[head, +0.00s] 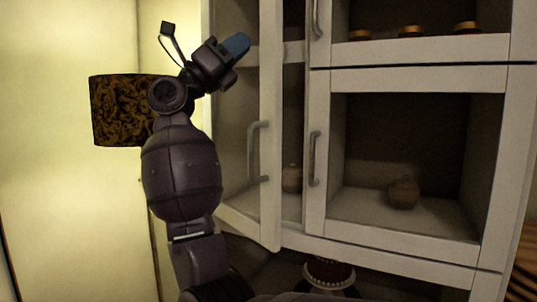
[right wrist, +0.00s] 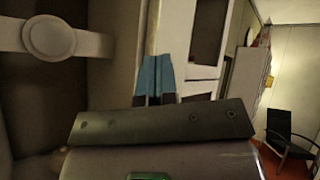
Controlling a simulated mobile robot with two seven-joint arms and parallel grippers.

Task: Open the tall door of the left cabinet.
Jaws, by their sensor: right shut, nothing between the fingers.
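The white cabinet's tall glazed door (head: 270,85) stands ajar at the left in the head view. Its free edge is swung out from the frame, with a gap to its right. Its grey vertical handle (head: 254,150) is on that free edge. My right gripper (head: 238,46) has blue fingertips and appears in front of the upper part of the door, above the handle. Its fingers are shut and empty; they also show in the right wrist view (right wrist: 155,78). I cannot tell whether they touch the door. My left gripper is not in view.
Other cabinet doors (head: 317,205) with handles are to the right. A small jar (head: 403,192) stands behind the lower one. A dark patterned lampshade (head: 115,112) is left of my arm. The right wrist view shows a black chair (right wrist: 290,135) at the far right.

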